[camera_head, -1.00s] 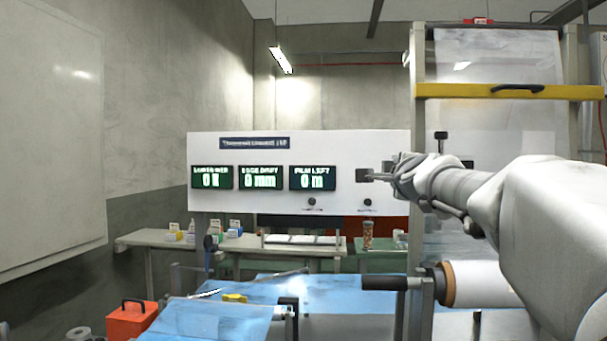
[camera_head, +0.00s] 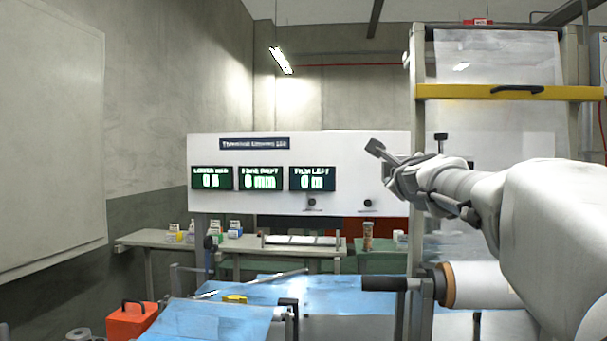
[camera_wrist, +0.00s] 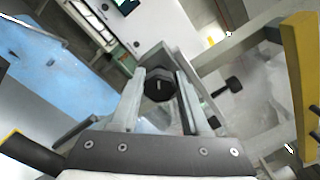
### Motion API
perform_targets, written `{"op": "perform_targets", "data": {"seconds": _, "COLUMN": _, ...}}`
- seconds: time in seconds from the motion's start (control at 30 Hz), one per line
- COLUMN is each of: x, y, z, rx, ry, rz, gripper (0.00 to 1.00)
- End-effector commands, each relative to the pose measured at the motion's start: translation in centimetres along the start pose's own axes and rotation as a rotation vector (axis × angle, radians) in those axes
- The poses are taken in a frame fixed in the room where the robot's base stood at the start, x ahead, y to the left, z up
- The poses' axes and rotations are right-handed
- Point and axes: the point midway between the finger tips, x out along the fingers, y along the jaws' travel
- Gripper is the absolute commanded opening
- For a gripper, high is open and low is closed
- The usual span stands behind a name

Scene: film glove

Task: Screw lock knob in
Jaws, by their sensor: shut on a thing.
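My gripper (camera_head: 378,152) is at the right in the head view, in front of the white display panel (camera_head: 350,148), with its tip tilted up to the left. The wrist view shows a dark, many-sided lock knob (camera_wrist: 159,86) between my two fingers, and the gripper is shut on it. In the head view the knob cannot be told apart from the fingertips. A black knob on a stem (camera_head: 440,137) stands behind my arm by the film frame; a similar one shows right of my fingers in the wrist view (camera_wrist: 229,87).
A yellow bar (camera_head: 508,92) with a black handle crosses the frame at the right. A film roll (camera_head: 478,284) sits below my arm. A blue-covered table (camera_head: 330,294) lies below, with an orange box (camera_head: 132,320) at left. The air left of my gripper is clear.

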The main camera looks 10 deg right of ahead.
Motion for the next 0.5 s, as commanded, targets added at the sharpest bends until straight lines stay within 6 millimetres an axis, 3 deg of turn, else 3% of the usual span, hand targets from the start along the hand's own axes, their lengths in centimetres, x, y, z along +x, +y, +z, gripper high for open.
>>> {"op": "perform_targets", "data": {"seconds": 0.4, "x": 0.06, "y": 0.40, "z": -0.37, "rx": 0.007, "ry": 0.005, "rz": 0.007, "gripper": 0.00}}
{"op": "perform_targets", "data": {"seconds": 0.43, "x": 0.06, "y": 0.40, "z": -0.37, "rx": 0.007, "ry": 0.005, "rz": 0.007, "gripper": 0.48}}
{"op": "perform_targets", "data": {"seconds": 0.5, "x": 0.06, "y": 0.37, "z": -0.33, "rx": 0.007, "ry": 0.005, "rz": 0.007, "gripper": 0.60}}
